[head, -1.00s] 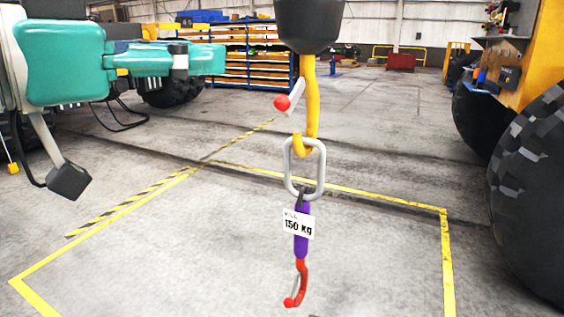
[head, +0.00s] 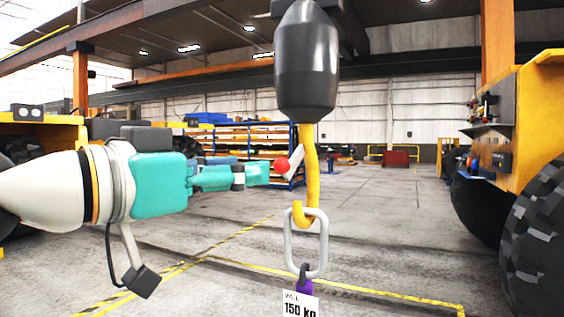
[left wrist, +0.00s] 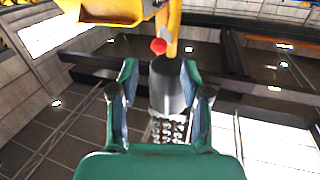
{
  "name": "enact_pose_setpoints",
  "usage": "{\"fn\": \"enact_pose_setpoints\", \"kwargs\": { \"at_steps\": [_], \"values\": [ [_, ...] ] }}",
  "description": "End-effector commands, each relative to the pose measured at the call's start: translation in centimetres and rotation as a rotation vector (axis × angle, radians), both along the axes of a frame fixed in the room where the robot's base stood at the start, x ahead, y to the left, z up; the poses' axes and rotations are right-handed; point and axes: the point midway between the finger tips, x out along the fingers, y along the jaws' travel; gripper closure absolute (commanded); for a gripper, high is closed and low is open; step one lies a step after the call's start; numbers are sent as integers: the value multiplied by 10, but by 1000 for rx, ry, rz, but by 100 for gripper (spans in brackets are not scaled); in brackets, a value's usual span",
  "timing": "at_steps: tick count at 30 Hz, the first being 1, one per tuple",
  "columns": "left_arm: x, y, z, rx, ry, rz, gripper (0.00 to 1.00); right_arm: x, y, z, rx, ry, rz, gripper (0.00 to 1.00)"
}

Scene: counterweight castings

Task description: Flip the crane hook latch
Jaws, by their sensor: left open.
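The yellow crane hook (head: 312,184) hangs below a dark grey hook block (head: 307,70). Its pale latch lever (head: 294,164) slants at the hook's left side, with a red ball (head: 281,165) at the lever's end. My teal left gripper (head: 262,173) comes in from the left and points at the ball; its tips appear close beside it, contact unclear. In the left wrist view my left gripper (left wrist: 158,80) has its fingers apart, with the red ball (left wrist: 158,46) ahead of the tips and the hook block (left wrist: 168,88) behind. My right gripper is out of view.
A grey oblong link (head: 289,238) hangs in the hook, with a purple sling (head: 304,285) and a 150 kg tag (head: 300,305) below. A large tyre (head: 545,240) stands at right. Shelving (head: 262,140) is far behind. The marked floor around the hook looks clear.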

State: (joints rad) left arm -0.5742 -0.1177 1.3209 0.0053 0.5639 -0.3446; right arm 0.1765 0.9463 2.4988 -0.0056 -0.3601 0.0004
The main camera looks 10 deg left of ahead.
Motion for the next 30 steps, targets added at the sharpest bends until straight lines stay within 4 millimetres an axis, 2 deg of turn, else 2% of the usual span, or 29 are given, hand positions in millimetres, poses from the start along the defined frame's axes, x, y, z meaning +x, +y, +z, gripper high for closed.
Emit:
{"fn": "enact_pose_setpoints", "kwargs": {
  "at_steps": [1, 6, 12, 25, 30],
  "values": [
    [11, -8, 1, 2, 3, -1, 53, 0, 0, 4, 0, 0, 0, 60],
    [39, -27, 1, 1, 3, -1, 53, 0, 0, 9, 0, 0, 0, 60],
    [60, -41, 1, 0, 1, 0, 53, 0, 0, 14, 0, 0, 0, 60],
    [67, -46, 0, -1, 1, 0, 53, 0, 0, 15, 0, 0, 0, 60],
    [67, -46, 0, -1, 1, 0, 80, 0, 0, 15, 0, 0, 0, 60]
  ]
}}
